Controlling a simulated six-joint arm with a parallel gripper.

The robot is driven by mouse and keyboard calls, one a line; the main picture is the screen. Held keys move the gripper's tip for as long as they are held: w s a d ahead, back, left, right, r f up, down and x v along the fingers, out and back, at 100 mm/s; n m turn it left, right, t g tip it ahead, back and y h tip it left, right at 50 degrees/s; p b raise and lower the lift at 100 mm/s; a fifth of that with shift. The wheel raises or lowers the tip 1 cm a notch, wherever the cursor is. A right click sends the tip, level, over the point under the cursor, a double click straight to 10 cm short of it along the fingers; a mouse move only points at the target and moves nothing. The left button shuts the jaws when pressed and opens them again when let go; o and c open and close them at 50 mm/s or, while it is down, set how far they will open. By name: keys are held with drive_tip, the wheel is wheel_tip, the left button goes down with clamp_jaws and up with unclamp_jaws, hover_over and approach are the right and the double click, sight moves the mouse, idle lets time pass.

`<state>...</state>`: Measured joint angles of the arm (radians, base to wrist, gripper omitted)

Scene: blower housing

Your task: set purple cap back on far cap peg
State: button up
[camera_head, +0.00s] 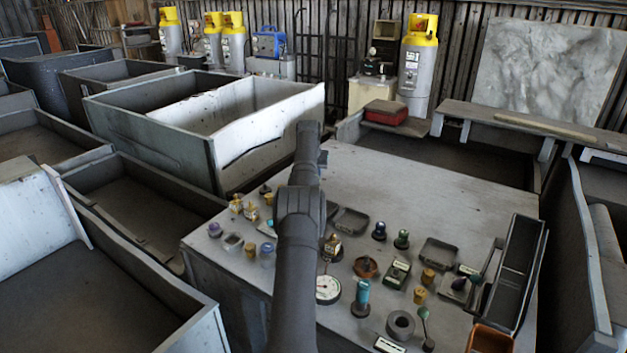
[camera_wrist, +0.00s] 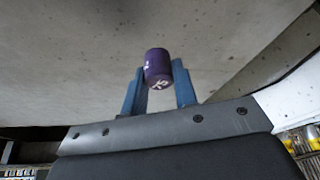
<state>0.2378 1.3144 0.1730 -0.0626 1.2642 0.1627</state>
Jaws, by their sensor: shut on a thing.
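The purple cap (camera_wrist: 158,67), with white marks on it, sits between the two blue fingers of my gripper (camera_wrist: 158,78) in the wrist view. The gripper is shut on it, and the cap stands out past the fingertips. In the head view my own dark arm hides the gripper and the held cap. I cannot tell which small post on the table is the far cap peg. A pale speckled surface lies beyond the cap in the wrist view, with no peg visible there.
The grey worktable (camera_head: 420,190) carries many small parts, including a white dial gauge (camera_head: 327,289), a teal cylinder (camera_head: 361,295), a dark blue knob (camera_head: 380,231) and a green knob (camera_head: 402,239). A tall dark rack (camera_head: 520,262) stands at the right. The table's back half is mostly clear.

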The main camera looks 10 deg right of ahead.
drive_tip(key=shift+f, duration=1.3)
drive_tip(key=shift+f, duration=0.2)
drive_tip(key=o, duration=1)
drive_tip(key=shift+o, duration=0.2)
drive_tip(key=shift+r, duration=0.1)
drive_tip(key=v, duration=1.2)
drive_tip(key=shift+r, duration=0.1)
